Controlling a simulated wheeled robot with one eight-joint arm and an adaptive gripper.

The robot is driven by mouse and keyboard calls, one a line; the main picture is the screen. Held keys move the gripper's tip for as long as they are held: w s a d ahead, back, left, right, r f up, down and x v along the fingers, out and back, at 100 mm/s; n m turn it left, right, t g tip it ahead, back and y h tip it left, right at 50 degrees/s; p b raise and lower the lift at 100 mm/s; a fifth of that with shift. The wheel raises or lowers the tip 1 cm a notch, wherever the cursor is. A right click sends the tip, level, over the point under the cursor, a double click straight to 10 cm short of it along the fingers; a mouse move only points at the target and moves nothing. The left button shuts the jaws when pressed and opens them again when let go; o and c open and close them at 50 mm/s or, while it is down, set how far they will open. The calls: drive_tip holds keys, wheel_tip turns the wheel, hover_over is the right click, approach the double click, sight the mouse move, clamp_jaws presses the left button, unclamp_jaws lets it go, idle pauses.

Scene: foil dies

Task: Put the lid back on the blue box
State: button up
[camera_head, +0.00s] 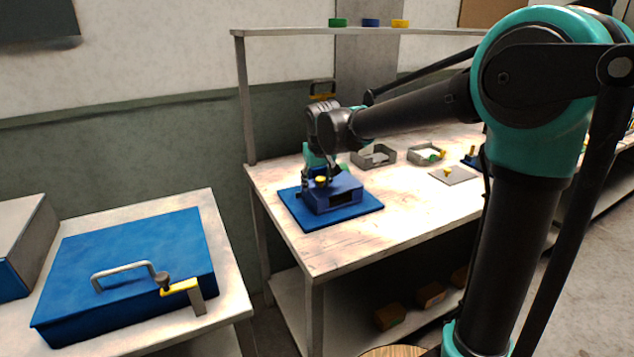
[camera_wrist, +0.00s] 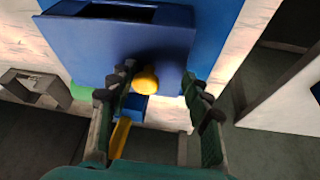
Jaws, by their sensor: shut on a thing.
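A blue box-shaped thing (camera_head: 338,192) with a dark front opening sits on a flat blue pad (camera_head: 295,208) on the workbench. Its flat blue top fills much of the wrist view (camera_wrist: 95,45). A yellow knob (camera_head: 321,181) shows at the left of it, and between my fingers in the wrist view (camera_wrist: 146,80). My gripper (camera_head: 317,168) is low over this blue thing, its fingers (camera_wrist: 160,80) either side of the knob. It seems shut on the knob; a gap shows on the right. I cannot tell lid from box where they meet.
A large blue case (camera_head: 130,265) with a grey handle and yellow latch lies on the left table. Grey trays (camera_head: 374,157) and a small plate with a yellow knob (camera_head: 453,175) stand further along the bench. A shelf (camera_head: 290,32) runs above; a floor gap separates the tables.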

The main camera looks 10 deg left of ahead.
idle(0.4)
drive_tip(key=o, duration=1.1)
drive_tip(key=shift+o, duration=0.6)
drive_tip(key=o, duration=0.4)
drive_tip(key=shift+r, duration=3.5)
